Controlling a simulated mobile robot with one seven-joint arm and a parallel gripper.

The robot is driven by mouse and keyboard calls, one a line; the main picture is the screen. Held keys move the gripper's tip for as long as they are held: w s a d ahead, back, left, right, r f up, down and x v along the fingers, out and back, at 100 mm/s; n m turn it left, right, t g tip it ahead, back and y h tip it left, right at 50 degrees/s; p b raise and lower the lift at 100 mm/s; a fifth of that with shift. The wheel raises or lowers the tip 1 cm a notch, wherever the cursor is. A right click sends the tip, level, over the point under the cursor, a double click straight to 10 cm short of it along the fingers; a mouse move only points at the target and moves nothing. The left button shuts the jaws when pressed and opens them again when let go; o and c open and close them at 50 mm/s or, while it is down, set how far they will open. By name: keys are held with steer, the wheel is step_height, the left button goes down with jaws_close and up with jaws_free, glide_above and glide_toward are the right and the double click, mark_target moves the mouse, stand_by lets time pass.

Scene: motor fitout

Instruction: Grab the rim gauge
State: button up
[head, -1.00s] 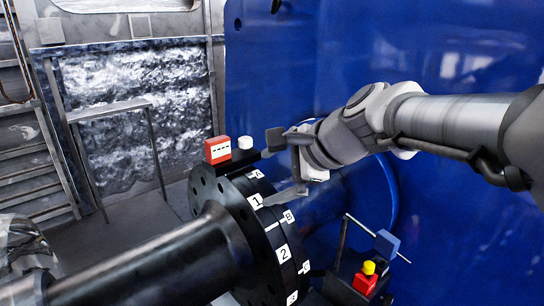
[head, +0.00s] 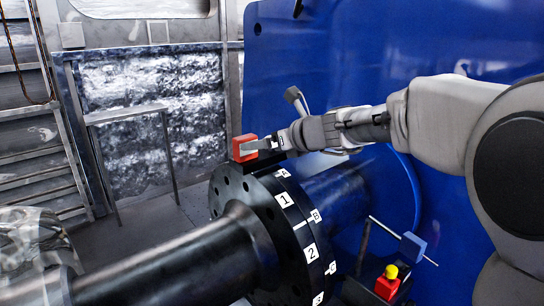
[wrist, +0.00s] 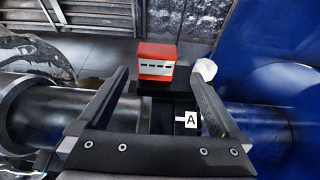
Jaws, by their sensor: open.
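A red block with a white, black-dashed label (head: 242,149) stands on top of the black flanged coupling (head: 268,225); I take it to be the rim gauge, though no name shows on it. In the wrist view the red block (wrist: 156,58) sits on a dark base, just beyond and between the fingertips. My gripper (head: 262,146) is open, with one finger overlapping the block in the head view. Whether it touches cannot be told.
A second red block with a yellow top (head: 387,284) and a blue block with a thin rod (head: 412,246) are at lower right. A large blue wall (head: 440,40) rises behind my arm. A metal stand (head: 125,113) is at the back left.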

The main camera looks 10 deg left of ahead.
mark_target(252, 161)
steer(key=x, duration=0.6)
steer(key=shift+a, duration=0.1)
steer(key=shift+p+x, duration=0.55)
steer(key=shift+x, duration=2.1)
steer(key=shift+s+a, duration=0.1)
steer(key=shift+s, duration=0.05)
jaws_close()
steer(key=shift+r, duration=0.2)
